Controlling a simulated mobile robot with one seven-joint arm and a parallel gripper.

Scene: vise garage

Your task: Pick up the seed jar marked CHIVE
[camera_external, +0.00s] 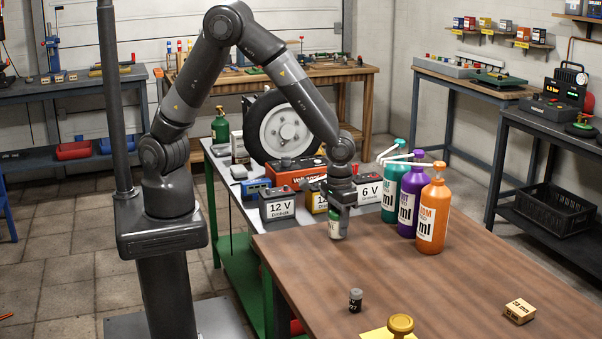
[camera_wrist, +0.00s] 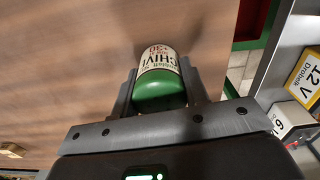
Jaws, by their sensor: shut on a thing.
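The seed jar (camera_wrist: 158,62) has a cream label reading CHIVE, with a red number, and a green end towards the wrist camera. My gripper (camera_wrist: 158,85) is shut on it, with one finger on each side. In the external view my gripper (camera_external: 340,203) points down over the back edge of the brown table, and the jar (camera_external: 336,228) hangs upright below it. I cannot tell whether the jar's bottom touches the table.
Teal (camera_external: 393,190), purple (camera_external: 410,200) and orange (camera_external: 433,215) pump bottles stand close on the right. Batteries (camera_external: 290,207) stand behind on another table. A small dark jar (camera_external: 356,300), a brass knob (camera_external: 400,325) and a wooden block (camera_external: 519,311) are in front.

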